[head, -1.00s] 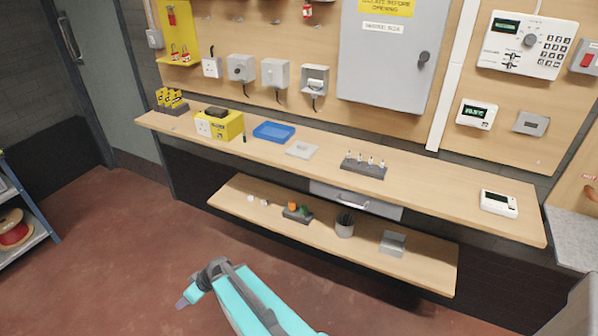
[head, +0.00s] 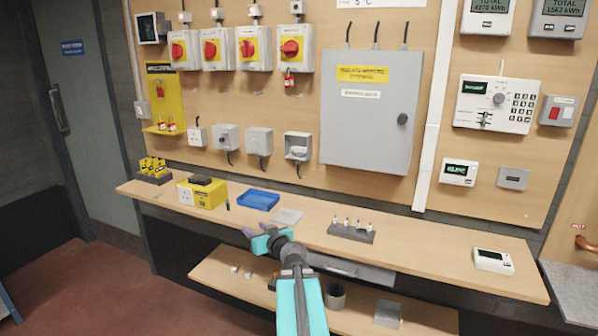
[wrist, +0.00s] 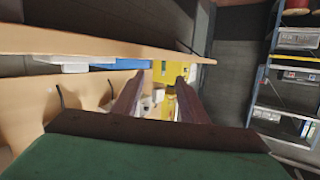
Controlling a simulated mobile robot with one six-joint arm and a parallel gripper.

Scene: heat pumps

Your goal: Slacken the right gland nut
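A grey enclosure (head: 368,130) with a yellow label is on the wall board, and three dark cables (head: 376,36) enter its top. Small grey boxes with short cables below them sit lower on the board, among them an open-fronted one (head: 297,147). No gland nut can be made out clearly at this size, so I cannot tell which is the right one. My gripper (head: 251,233) is in front of the upper bench edge, well short of the wall. In the wrist view its two fingers (wrist: 156,97) stand apart with nothing held between them.
The upper bench (head: 415,253) carries a blue tray (head: 258,200), a yellow box (head: 202,194), a dark block with several small upright pieces (head: 351,232) and a white device (head: 493,260). A lower shelf (head: 356,320) sits beneath. Red-knobbed switches (head: 290,48) line the board above.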

